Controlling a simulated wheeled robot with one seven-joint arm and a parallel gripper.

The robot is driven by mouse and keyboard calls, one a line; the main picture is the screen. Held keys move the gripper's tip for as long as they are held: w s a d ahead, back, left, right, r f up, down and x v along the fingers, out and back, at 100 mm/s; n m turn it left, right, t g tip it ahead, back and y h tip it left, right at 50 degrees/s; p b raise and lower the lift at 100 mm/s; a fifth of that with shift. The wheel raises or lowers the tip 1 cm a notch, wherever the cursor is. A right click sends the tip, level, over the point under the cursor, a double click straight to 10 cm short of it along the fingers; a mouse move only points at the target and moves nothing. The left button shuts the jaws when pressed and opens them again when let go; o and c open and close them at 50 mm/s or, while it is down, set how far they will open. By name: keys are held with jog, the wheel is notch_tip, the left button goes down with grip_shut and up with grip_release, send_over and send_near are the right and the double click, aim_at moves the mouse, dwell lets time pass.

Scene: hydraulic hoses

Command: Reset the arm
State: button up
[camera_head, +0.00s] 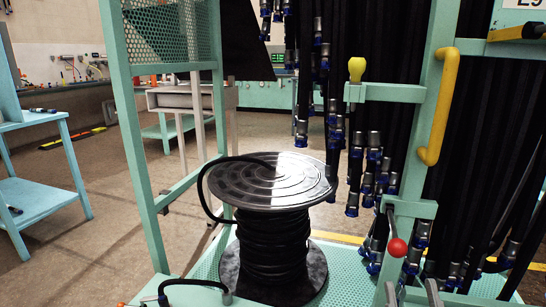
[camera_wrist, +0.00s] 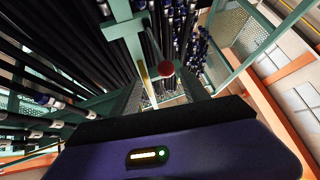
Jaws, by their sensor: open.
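My gripper (camera_wrist: 162,86) shows in the wrist view, with its two grey fingers spread apart. It is open, and nothing is held between the fingers. A red ball knob (camera_wrist: 166,68) on a thin lever appears just beyond the gap between the fingertips; I see no clear contact. The same kind of red knob (camera_head: 397,247) shows in the head view on the green rack's post at the right. My arm and gripper do not show clearly in the head view.
A hose reel (camera_head: 272,183) stands on the green perforated platform (camera_head: 345,268). Many black hoses with blue-collared metal ends hang in the green rack. A yellow handle (camera_head: 436,107) and a yellow knob (camera_head: 356,69) stick out there. A blue table (camera_head: 35,195) stands left, with open floor between.

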jog(key=s+a+f+m+g, duration=0.1)
jog(key=s+f+g, duration=0.3)
jog(key=s, duration=0.7)
jog(key=s+a+f+g, duration=0.25)
jog(key=s+f, duration=0.25)
jog(key=s, duration=0.6)
jog(key=s+a+f+m+g, duration=0.1)
jog(key=s+f+g, duration=0.3)
jog(key=s, duration=0.6)
notch_tip(320, 180, up, 25)
jog(key=p, duration=2.5)
jog(key=shift+s+d+f, duration=0.15)
jog(key=shift+s, duration=0.3)
jog(key=shift+g, duration=0.25)
